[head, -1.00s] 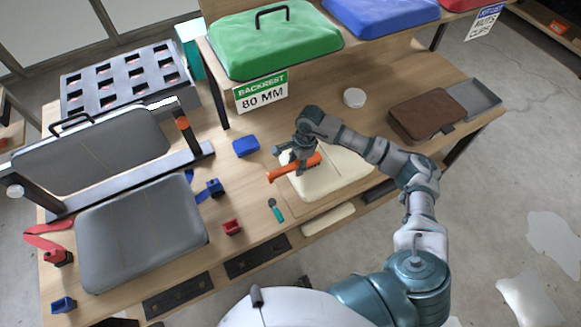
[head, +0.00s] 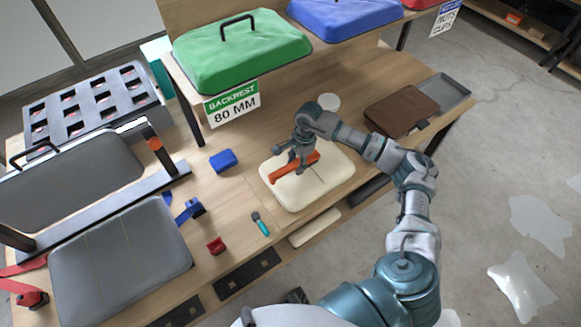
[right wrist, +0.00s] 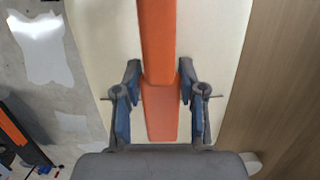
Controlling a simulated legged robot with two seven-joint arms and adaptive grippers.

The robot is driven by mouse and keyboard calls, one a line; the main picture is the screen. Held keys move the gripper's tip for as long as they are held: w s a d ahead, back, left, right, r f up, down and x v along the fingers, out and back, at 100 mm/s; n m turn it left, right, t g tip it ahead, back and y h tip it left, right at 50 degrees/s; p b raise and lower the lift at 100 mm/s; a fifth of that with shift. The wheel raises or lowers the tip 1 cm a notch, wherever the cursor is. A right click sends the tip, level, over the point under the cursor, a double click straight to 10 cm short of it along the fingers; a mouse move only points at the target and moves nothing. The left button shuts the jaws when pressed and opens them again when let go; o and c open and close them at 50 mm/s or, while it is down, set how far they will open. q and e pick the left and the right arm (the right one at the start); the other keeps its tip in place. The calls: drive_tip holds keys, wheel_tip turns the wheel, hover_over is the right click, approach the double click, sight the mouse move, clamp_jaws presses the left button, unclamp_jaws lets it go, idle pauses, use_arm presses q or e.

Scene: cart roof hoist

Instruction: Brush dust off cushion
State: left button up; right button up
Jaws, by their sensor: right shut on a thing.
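The cream cushion (head: 300,195) lies flat on the wooden bench in the head view. My right gripper (head: 298,160) is over it and is shut on the orange brush (head: 284,174). The brush lies across the cushion's far left part; I cannot tell whether it touches the surface. In the right wrist view, the brush's orange handle (right wrist: 160,110) runs between the two fingers, with the cushion (right wrist: 215,60) below. The bristles are hidden, and I cannot make out dust on the cushion. My left gripper is out of view.
A small teal-handled tool (head: 260,224), a red block (head: 216,246) and a blue block (head: 223,161) lie left of the cushion. A white round lid (head: 329,102) and a brown pad (head: 400,110) lie behind it. The raised shelf holds a green cushion (head: 240,55).

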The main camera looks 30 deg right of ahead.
sight(308, 157)
drive_tip(key=shift+w+d+b, duration=0.2)
drive_tip(key=shift+d+b, duration=0.45)
drive_tip(key=shift+d, duration=1.85)
drive_tip(key=shift+s+a+p, duration=0.1)
drive_tip(key=shift+a+p, duration=0.2)
drive_tip(key=shift+a, duration=1.15)
drive_tip(key=shift+s+a+p, duration=0.15)
drive_tip(key=shift+a, duration=1.3)
drive_tip(key=shift+s+a+p, duration=0.1)
drive_tip(key=shift+a+p, duration=0.05)
drive_tip(key=shift+a, duration=1.3)
drive_tip(key=shift+s+a, duration=0.2)
drive_tip(key=shift+a, duration=2.65)
drive_tip(key=shift+s+a, duration=0.2)
drive_tip(key=shift+a, duration=2.65)
drive_tip(key=shift+r, duration=0.1)
